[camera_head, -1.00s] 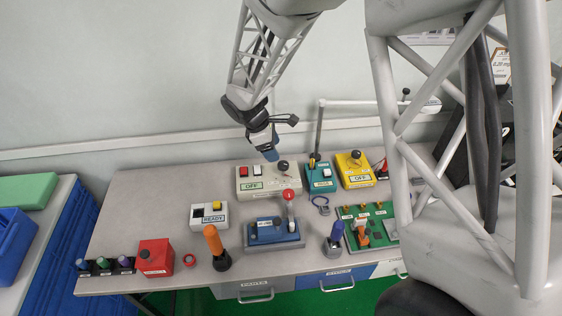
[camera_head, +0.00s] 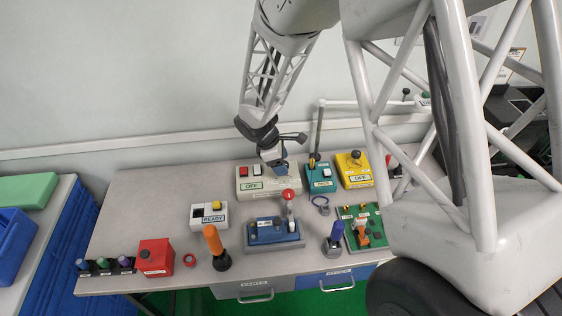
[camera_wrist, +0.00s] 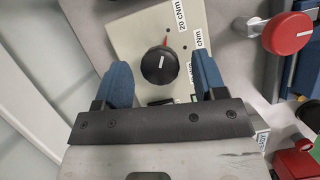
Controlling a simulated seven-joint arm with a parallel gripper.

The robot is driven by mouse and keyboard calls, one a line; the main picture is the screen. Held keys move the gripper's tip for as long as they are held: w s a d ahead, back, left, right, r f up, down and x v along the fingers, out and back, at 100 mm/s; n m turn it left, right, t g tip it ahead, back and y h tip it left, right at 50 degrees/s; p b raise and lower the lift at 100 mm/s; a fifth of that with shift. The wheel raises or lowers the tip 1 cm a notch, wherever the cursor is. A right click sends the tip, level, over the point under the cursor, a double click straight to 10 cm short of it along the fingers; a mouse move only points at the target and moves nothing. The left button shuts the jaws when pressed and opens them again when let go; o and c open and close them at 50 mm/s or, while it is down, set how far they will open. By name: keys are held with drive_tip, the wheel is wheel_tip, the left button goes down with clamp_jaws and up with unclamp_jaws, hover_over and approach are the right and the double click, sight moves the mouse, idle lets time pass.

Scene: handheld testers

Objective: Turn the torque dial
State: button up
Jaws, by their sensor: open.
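The torque dial (camera_wrist: 160,65) is a round black knob with a white pointer line. It stands on a cream tester box (camera_wrist: 118,35) with "20 cNm" printed near it and a small red mark above it. In the head view the cream box (camera_head: 282,184) sits at the back middle of the bench with an "OFF" display. My gripper (camera_wrist: 160,62) has its two blue fingers apart, one on each side of the dial in the wrist picture. In the head view my gripper (camera_head: 278,163) hides the dial.
A teal box (camera_head: 320,180) and a yellow box (camera_head: 355,170) stand right of the cream box. A blue fixture (camera_head: 273,231) with a red-knobbed lever (camera_head: 288,195) stands in front. A white READY box (camera_head: 208,216) is to the left. The bench's back left is clear.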

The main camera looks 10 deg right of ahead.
drive_tip(key=c, duration=0.9)
